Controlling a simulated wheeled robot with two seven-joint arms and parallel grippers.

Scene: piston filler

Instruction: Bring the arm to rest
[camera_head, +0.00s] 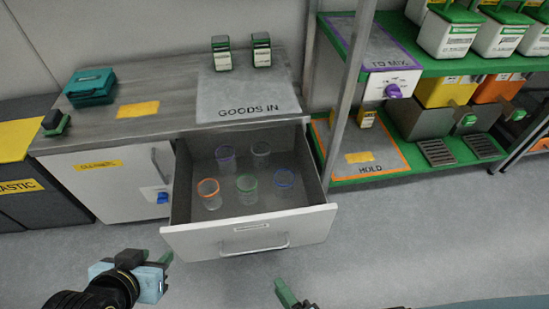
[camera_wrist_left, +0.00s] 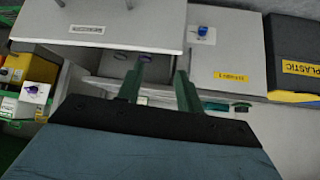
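My left gripper (camera_head: 152,262) is low at the left in the head view, in front of the cabinet and apart from it. In the left wrist view its two green fingers (camera_wrist_left: 160,85) stand apart with nothing between them. My right gripper shows only as a green finger (camera_head: 285,293) at the bottom edge of the head view; the rest is cut off, so its opening cannot be told. The open drawer (camera_head: 250,236) lies beyond both grippers and holds several clear cups with coloured rims, including an orange-rimmed cup (camera_head: 209,193) and a green-rimmed cup (camera_head: 246,189).
The counter (camera_head: 150,85) carries a teal case (camera_head: 91,86) and two small green-topped containers on the goods-in mat (camera_head: 250,98). A green shelf rack (camera_head: 440,65) with bins stands at the right. Dark bins (camera_head: 40,190) stand at the left. The floor before the drawer is clear.

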